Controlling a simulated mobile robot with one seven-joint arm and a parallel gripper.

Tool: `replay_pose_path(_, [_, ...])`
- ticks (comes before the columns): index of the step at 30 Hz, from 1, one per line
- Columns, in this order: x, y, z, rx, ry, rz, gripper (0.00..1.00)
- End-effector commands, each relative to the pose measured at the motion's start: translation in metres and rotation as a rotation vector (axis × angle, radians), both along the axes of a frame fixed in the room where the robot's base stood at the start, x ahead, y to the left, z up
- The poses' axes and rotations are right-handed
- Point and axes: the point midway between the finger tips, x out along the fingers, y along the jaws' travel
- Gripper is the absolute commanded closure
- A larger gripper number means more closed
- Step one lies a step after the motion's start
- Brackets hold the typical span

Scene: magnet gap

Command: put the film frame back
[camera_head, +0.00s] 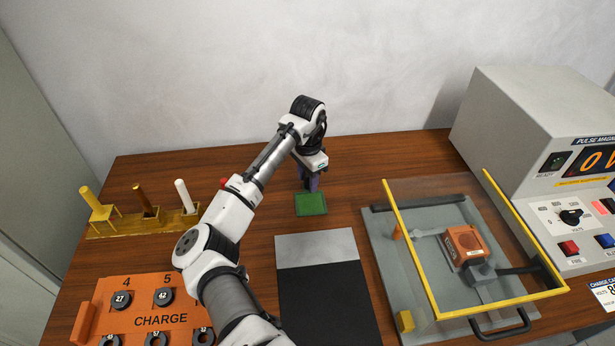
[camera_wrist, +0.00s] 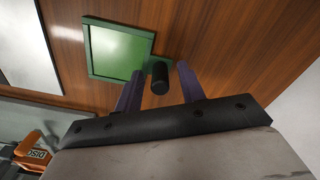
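The film frame is a flat green square with a darker green rim (camera_head: 311,204). It appears to lie on the wooden table, below my gripper in the head view. It also shows in the wrist view (camera_wrist: 116,50), with a short tab bearing an upright black knob (camera_wrist: 160,78). My gripper (camera_head: 311,186) points down at the frame's far edge. In the wrist view its two purple fingers (camera_wrist: 159,68) stand on either side of the knob, with a visible gap on each side. The gripper is open. The knob is hidden in the head view.
A grey and black mat (camera_head: 325,295) lies in front of the frame. A clear guarded box with yellow edges (camera_head: 411,250) holds an orange device at right. A pulse magnet console (camera_head: 545,130) stands behind it. A peg rack (camera_head: 150,222) and orange charge board (camera_head: 140,305) are at left.

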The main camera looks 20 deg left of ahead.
Motion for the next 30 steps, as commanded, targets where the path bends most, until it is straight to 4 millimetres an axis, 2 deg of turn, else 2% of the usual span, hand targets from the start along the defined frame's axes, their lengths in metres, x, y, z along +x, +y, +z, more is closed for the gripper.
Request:
replay_pose_path(7, [0.0, 0.0, 0.001, 0.001, -0.001, 0.0, 0.61])
replay_pose_path(11, [0.001, 0.0, 0.009, 0.002, -0.001, 0.0, 0.61])
replay_pose_path(14, [0.001, 0.0, 0.024, 0.001, -0.003, -0.001, 0.61])
replay_pose_path(22, [0.001, 0.001, 0.087, 0.005, -0.003, 0.0, 0.61])
replay_pose_path(30, [0.001, 0.001, 0.118, 0.002, -0.002, 0.0, 0.61])
